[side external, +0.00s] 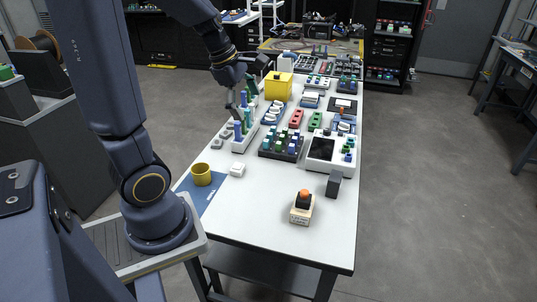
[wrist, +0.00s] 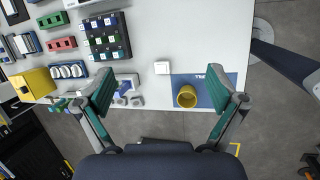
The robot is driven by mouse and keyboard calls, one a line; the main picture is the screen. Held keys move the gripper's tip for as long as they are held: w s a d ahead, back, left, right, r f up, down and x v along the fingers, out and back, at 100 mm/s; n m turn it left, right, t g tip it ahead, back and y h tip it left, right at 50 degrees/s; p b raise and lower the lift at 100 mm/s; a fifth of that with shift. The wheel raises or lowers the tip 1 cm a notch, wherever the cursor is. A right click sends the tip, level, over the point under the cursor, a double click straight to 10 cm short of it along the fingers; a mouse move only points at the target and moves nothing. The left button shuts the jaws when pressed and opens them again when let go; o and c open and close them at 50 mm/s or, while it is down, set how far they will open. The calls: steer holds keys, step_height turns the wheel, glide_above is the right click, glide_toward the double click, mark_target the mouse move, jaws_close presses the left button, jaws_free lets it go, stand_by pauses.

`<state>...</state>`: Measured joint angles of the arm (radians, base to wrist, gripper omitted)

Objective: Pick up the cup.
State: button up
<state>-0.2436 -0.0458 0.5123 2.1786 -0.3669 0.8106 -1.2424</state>
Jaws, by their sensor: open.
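The cup (side external: 201,174) is a small yellow cup standing upright on a blue mat (side external: 213,199) at the near left corner of the table. In the wrist view the cup (wrist: 187,97) shows from above, its open top visible, on the blue mat (wrist: 215,88). My gripper (side external: 240,110) is above the left edge of the table, farther back than the cup and apart from it. In the wrist view my gripper (wrist: 163,93) has its fingers spread wide with nothing held between them. The cup appears between the fingers in that view, but well below them.
A small white block (side external: 237,169) stands right of the cup. A dark rack of coloured pieces (side external: 281,144), a white device (side external: 325,150) and a yellow box (side external: 278,86) stand farther back. An orange-topped button box (side external: 302,207) is at the front. The table's front middle is clear.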

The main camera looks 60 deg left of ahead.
steer(key=s+a+f+n+g, duration=0.2)
steer(key=s+a+f+n, duration=0.45)
steer(key=a, duration=0.35)
steer(key=n+g, duration=0.2)
glide_above(201, 170)
steer(key=d, duration=0.2)
step_height(201, 170, down, 5)
steer(key=shift+m+y, duration=0.25)
steer(key=shift+y, duration=0.05)
steer(key=f, duration=1.6)
steer(key=shift+s+d+f, duration=0.3)
steer(key=shift+s+d, duration=0.05)
steer(key=c, duration=1.4)
steer(key=shift+o, duration=0.2)
